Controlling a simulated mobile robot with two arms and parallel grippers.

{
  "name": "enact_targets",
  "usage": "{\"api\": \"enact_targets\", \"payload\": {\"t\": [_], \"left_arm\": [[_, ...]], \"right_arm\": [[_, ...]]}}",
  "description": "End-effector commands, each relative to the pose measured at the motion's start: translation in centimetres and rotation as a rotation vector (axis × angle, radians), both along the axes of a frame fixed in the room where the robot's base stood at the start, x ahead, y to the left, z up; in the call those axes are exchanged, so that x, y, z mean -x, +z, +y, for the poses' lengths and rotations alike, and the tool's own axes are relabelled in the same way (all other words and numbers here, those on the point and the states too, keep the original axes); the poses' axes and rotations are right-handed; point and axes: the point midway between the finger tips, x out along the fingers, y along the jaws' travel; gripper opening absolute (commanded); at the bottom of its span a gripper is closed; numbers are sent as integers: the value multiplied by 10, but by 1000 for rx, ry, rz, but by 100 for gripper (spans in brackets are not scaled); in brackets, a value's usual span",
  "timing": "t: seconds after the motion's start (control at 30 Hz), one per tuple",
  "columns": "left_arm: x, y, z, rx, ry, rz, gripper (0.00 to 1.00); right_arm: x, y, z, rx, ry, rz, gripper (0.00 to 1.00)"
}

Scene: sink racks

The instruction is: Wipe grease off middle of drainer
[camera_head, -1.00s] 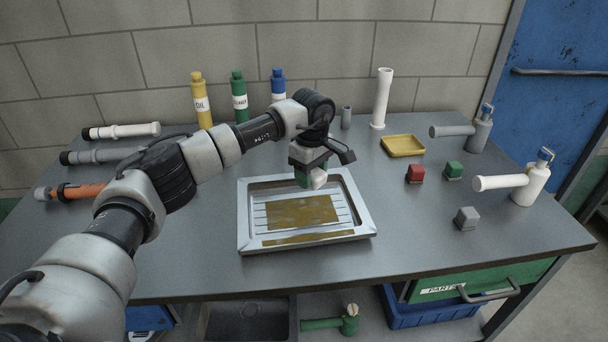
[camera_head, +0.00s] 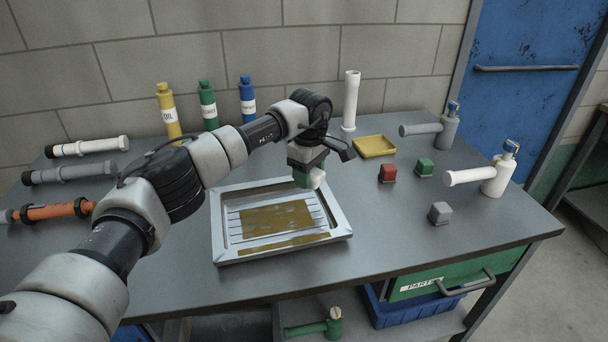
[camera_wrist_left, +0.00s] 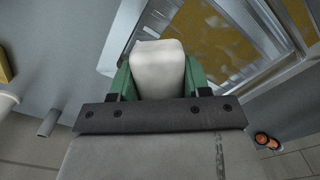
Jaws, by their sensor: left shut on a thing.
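The drainer (camera_head: 220,228) is a shallow metal tray with ridges on the bench. A brown grease patch (camera_head: 277,218) covers its middle, and a narrow grease strip (camera_head: 285,245) lies along its front. My left gripper (camera_head: 307,180), with green fingers, is shut on a white block (camera_head: 317,178) at the drainer's back right corner. The wrist view shows the white block (camera_wrist_left: 158,70) between the fingers, the drainer's rim (camera_wrist_left: 122,38) and the grease patch (camera_wrist_left: 205,32) beyond. Whether the block touches the rim is unclear. My right gripper is not in view.
Oil, green and blue bottles (camera_head: 207,104) stand at the back. Pipes (camera_head: 88,147) lie at left. The bench is clear in front.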

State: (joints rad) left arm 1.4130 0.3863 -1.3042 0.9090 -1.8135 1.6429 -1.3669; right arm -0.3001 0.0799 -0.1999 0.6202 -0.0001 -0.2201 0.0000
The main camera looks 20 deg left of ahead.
Motion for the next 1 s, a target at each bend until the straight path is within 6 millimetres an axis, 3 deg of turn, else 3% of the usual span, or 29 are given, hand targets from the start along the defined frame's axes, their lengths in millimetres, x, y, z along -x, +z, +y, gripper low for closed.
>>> {"api": "enact_targets", "payload": {"t": [1.0], "left_arm": [[37,6,55,0,1,0,17]], "right_arm": [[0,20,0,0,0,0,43]]}}
